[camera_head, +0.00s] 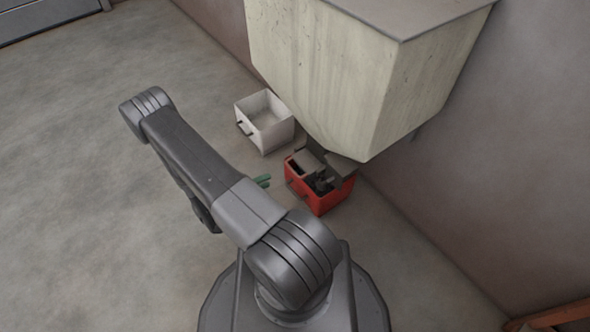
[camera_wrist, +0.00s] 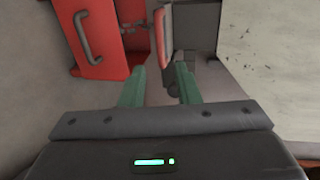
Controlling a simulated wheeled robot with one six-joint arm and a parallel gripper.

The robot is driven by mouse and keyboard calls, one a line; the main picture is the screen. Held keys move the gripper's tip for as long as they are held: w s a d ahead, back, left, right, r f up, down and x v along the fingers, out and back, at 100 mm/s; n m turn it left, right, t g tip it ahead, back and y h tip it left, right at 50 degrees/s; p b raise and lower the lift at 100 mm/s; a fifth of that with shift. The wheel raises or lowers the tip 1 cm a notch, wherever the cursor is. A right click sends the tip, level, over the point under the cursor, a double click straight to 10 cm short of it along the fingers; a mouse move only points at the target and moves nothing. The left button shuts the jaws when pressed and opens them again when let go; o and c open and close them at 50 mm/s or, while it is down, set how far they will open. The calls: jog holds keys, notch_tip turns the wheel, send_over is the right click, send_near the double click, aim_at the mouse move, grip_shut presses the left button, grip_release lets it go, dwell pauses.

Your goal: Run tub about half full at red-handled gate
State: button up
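The red tub (camera_head: 326,204) stands on the floor under the hopper's outlet. In the wrist view the red tub (camera_wrist: 104,55) is at upper left, its grey handle facing me. The red gate handle (camera_wrist: 163,35) hangs upright at top centre of the wrist view. My gripper (camera_wrist: 159,69) is open, its two green fingers apart with nothing held between them. The lower end of the handle appears in line with the gap, at the fingertips; contact is not visible. In the head view my gripper (camera_head: 263,181) is mostly hidden behind my arm. The tub's fill level is not clear.
The pale hopper (camera_head: 340,85) overhangs the red tub and fills the right of the wrist view (camera_wrist: 275,60). A white tub (camera_head: 264,128), seemingly empty, stands behind the red one. A wall runs along the right. The floor to the left is clear.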

aim_at(292, 169)
jog(key=b+x, duration=0.2)
jog(key=x, duration=1)
jog(key=shift+w+d+b, duration=0.1)
jog(key=shift+d+b, duration=0.1)
jog(key=shift+b, duration=0.2)
jog(key=shift+c, duration=0.4)
grip_shut()
